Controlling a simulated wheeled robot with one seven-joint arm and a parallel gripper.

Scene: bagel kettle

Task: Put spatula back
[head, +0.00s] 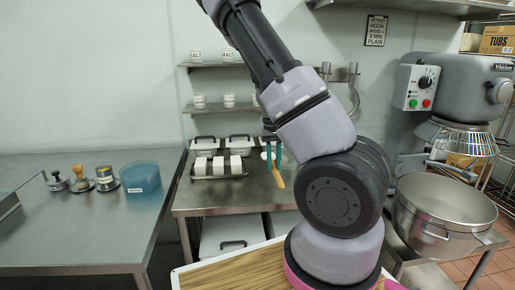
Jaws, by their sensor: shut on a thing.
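My gripper (274,158) shows small, partly hidden behind my own arm link. Its teal fingers point down over the right part of the back steel table. They appear shut on the spatula, of which an orange-brown, wood-like piece (280,180) shows at and below the fingertips. The rest of the spatula is hidden or too small to make out. I cannot tell whether its lower end touches the table.
The back table (240,192) holds a tray of white blocks (218,166) and lidded containers (206,145). The left table (75,225) holds stamp-like tools (104,178) and a blue tub (140,177). A mixer (450,90) and steel bowl (440,210) stand right. A wooden board (225,273) lies in front.

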